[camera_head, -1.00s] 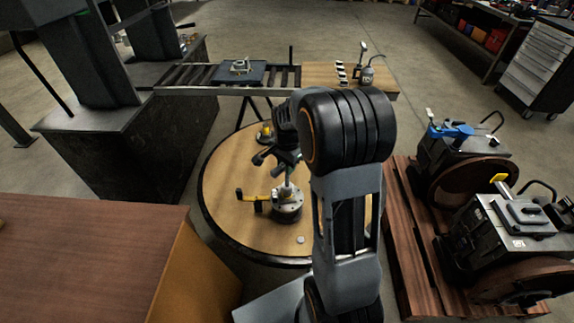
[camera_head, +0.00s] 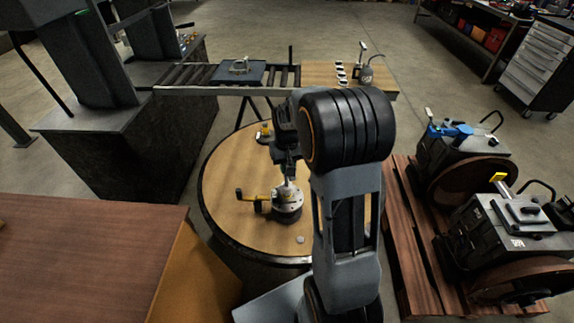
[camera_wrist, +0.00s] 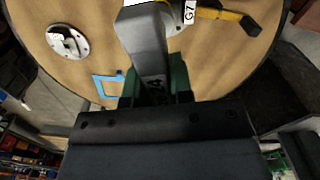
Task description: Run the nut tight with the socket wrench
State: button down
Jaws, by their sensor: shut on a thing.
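My gripper (camera_head: 287,160) is over the round table, above a round metal fixture (camera_head: 287,207). In the wrist view my gripper (camera_wrist: 157,88) is shut on a grey bar-like tool, which I take as the socket wrench (camera_wrist: 146,42), between green pads. The wrench reaches away from the jaws toward the fixture, whose edge shows at the top of the wrist view. A silver shaft stands upright on the fixture in the head view, below my gripper. The nut is hidden, so I cannot tell how the socket sits on it.
A yellow-and-black handled clamp (camera_head: 254,199) lies at the fixture's left; its handle shows in the wrist view (camera_wrist: 224,14). A brown bench (camera_head: 90,255) stands near left.

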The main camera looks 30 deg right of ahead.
jog(key=n, duration=0.8)
jog(key=shift+f, duration=0.1)
dwell(0.3)
